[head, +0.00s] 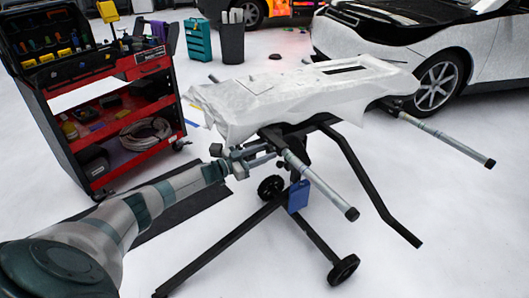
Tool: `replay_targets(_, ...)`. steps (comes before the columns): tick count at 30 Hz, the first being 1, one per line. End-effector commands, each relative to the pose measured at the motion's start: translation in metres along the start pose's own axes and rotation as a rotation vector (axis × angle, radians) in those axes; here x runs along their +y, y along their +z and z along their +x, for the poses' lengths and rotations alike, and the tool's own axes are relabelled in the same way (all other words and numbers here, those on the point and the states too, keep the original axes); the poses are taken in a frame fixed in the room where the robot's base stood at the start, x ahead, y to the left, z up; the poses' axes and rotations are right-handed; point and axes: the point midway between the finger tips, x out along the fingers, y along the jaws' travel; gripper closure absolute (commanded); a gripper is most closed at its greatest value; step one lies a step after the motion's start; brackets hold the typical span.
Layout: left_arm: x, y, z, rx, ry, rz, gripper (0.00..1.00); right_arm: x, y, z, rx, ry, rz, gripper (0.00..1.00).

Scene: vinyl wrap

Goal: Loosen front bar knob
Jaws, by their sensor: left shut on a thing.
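A wheeled stand holds a panel (300,90) draped in white wrap. The front bar (318,184) is a silver tube with a black end cap, sticking out from the stand toward the lower right. My left gripper (268,156) is at the inner end of this bar, below the panel's near edge. Its fingers are shut on the small front bar knob there, which they largely hide. The knob's turn cannot be made out. My right gripper is not in view.
A second bar (445,137) sticks out at the right. The stand's black legs (370,190) and a blue box (299,196) are below. A red tool cart (110,110) stands left, a white car (430,50) behind right. The right foreground floor is clear.

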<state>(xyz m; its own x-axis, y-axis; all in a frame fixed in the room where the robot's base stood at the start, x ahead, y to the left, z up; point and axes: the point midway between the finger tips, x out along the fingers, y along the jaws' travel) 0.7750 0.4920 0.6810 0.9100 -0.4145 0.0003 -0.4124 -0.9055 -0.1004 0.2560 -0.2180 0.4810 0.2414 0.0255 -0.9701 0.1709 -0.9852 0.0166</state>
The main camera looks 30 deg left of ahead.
Motion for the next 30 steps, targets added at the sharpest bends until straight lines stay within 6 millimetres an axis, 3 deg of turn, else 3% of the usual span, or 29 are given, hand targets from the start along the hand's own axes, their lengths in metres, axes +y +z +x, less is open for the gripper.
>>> replay_targets(17,-0.001,0.001,-0.001,-0.002,-0.002,-0.047,0.85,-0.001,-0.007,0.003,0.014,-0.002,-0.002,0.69)
replay_targets(18,-0.001,0.001,-0.001,-0.002,-0.002,-0.047,0.56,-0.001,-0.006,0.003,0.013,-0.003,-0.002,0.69)
replay_targets(20,-0.001,0.001,-0.001,-0.002,-0.002,-0.047,0.44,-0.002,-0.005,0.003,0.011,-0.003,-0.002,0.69)
replay_targets(30,0.000,0.000,-0.001,-0.001,0.000,-0.046,0.44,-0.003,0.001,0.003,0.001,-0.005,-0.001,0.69)
